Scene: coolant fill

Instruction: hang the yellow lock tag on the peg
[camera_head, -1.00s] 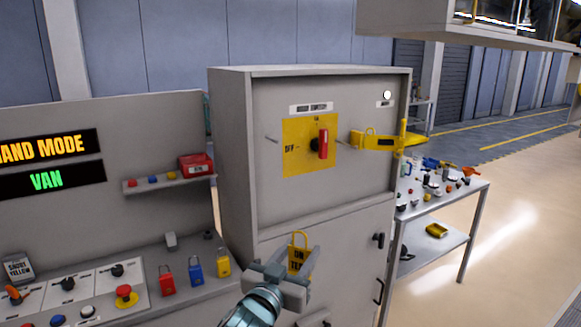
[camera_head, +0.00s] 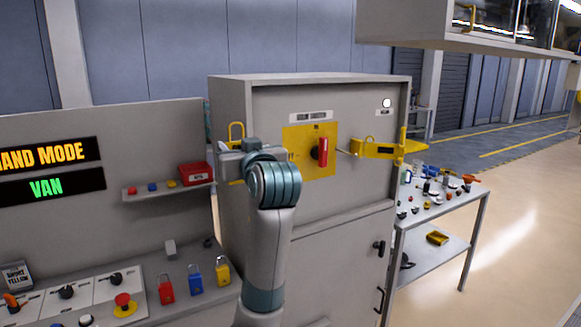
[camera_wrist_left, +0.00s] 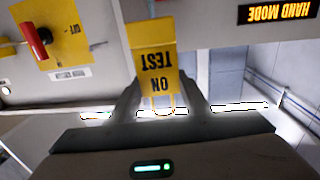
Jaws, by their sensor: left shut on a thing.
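The yellow lock tag (camera_wrist_left: 152,62), marked "ON TEST", is held between the fingers of my left gripper (camera_wrist_left: 160,98) in the left wrist view, upside down there. A thin peg (camera_head: 346,153) stands out right of the red switch handle (camera_head: 323,152) on the yellow plate (camera_head: 296,142). My right gripper is not in view.
A yellow hasp bracket (camera_head: 385,150) juts from the cabinet's right side. Red, blue and yellow padlocks (camera_head: 195,278) stand on the console at left. A shelf (camera_head: 150,192) with a red box (camera_head: 195,173) is left of the cabinet. A cluttered bench (camera_head: 440,200) stands at right.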

